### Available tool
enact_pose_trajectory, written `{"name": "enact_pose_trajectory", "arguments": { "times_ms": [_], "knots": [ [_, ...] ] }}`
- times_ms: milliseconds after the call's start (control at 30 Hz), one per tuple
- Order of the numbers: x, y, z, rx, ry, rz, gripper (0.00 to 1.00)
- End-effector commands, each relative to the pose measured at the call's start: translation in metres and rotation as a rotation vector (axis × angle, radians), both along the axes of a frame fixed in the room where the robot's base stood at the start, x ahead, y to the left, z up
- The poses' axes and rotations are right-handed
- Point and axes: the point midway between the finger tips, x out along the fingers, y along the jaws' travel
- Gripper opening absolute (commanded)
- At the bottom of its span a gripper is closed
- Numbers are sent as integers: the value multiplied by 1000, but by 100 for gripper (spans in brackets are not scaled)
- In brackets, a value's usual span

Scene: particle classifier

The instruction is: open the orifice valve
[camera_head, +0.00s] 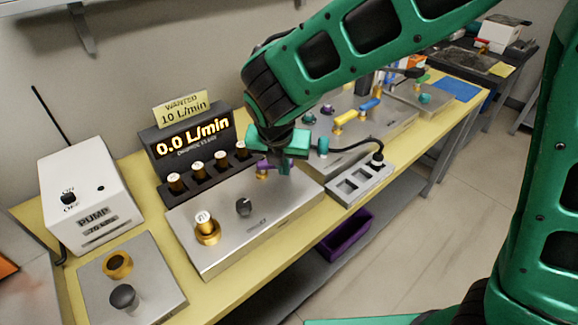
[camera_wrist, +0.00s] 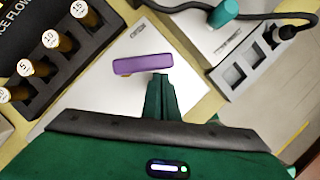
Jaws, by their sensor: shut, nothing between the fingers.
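A purple valve handle (camera_head: 262,164) sits on a brass fitting at the far end of the steel plate box (camera_head: 270,215); I take it as the orifice valve. In the wrist view the purple handle (camera_wrist: 143,64) lies nearly crosswise, just beyond my fingertips. My gripper (camera_head: 286,168) is shut and empty, low over the box and close beside the handle. In the wrist view my gripper (camera_wrist: 160,80) has its fingers together, their tips near the handle's right half. I cannot tell whether they touch it.
A display (camera_head: 190,140) reads 0.0 L/min, with several orifices racked before it. A white pump (camera_head: 85,195) stands left. A power strip (camera_head: 352,188) with a black cable lies right of the box. More coloured valves (camera_head: 345,122) stand behind my gripper.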

Motion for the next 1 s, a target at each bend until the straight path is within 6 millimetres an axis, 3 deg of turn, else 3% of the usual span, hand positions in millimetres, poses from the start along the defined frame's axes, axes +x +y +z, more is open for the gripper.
{"name": "enact_pose_trajectory", "arguments": {
  "times_ms": [600, 1000],
  "knots": [
    [34, -7, 0, 0, 0, 1, 0],
    [44, -6, 0, -1, 0, 2, 0]
  ]
}}
